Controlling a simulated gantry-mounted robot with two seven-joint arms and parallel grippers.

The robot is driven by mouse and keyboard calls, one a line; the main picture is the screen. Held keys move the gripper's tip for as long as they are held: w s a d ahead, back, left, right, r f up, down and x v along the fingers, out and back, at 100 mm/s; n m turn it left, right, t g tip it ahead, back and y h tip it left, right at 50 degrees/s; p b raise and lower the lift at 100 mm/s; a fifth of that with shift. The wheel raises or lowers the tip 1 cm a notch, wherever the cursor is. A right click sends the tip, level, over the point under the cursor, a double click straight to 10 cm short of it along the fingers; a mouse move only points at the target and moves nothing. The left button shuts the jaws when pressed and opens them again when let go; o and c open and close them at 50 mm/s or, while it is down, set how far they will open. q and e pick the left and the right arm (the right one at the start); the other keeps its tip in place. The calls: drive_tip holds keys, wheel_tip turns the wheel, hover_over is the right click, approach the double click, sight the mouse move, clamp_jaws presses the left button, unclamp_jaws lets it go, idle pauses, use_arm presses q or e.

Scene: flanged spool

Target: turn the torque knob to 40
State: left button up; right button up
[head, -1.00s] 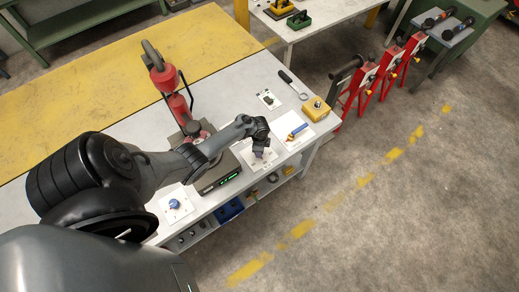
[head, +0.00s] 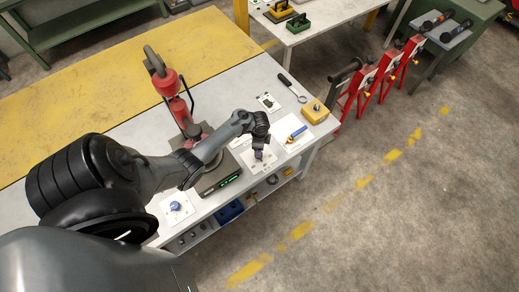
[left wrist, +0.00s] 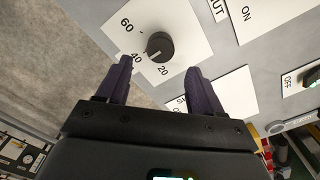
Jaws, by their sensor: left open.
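The torque knob (left wrist: 159,46) is a round black knob on a white card (left wrist: 185,32) marked 60, 40 and 20 in the left wrist view. A small pale mark on its lower left edge lies between the 40 and 20 labels, nearer 40 as far as I can tell. My left gripper (left wrist: 159,68) is open, its two dark purple fingers apart. The knob shows between and just beyond the fingertips, not gripped. In the head view my left gripper (head: 259,153) is over a white card on the bench, and hides the knob. My right gripper is not in view.
A red-and-grey device (head: 172,85) stands on the bench behind my arm. ON and OFF labels show in the left wrist view.

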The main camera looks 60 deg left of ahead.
use_arm(q)
drive_tip(key=shift+r+p, duration=0.5)
drive_tip(key=shift+r, duration=2.15)
drive_tip(key=s+d+r+n+t, duration=0.1)
drive_tip(key=s+d+r+n, duration=0.2)
drive_tip(key=s+d+r, duration=0.4)
drive_tip(key=s+d+r+n+t, duration=0.2)
drive_tip(key=s+d+r, duration=0.4)
drive_tip(key=d+r, duration=0.6)
drive_tip(key=d, duration=0.7)
drive_tip(key=shift+s+r+n+t, duration=0.25)
drive_tip(key=shift+s+n+t, duration=0.05)
drive_tip(key=shift+s+n, duration=0.1)
drive_tip(key=shift+c, duration=0.3)
